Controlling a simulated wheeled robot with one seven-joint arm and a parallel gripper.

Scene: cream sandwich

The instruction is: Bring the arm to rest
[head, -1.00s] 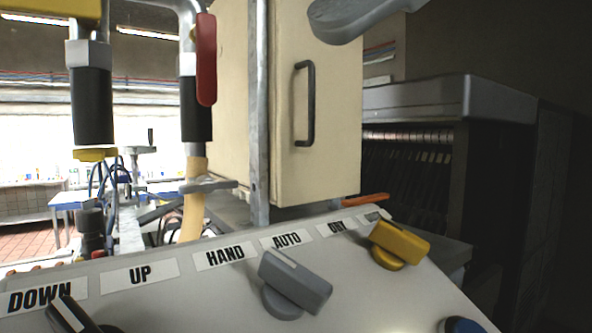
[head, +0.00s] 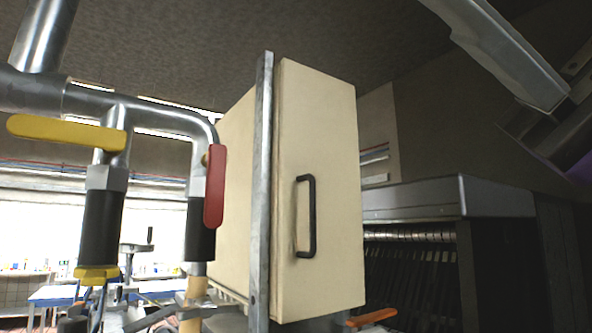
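Part of my arm's end shows in the upper right corner of the head view, where a long grey finger-like piece of my gripper (head: 497,48) runs up and out of the top edge. Its tip is cut off and no second finger shows clearly, so its opening cannot be judged. It is seen against the ceiling and dark wall, and nothing is visibly held.
A cream cabinet (head: 325,190) with a black handle (head: 306,217) stands in the middle behind a metal post (head: 262,190). Pipes with a yellow lever (head: 65,132) and red lever (head: 214,187) are left. A dark slatted machine (head: 412,205) stands right.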

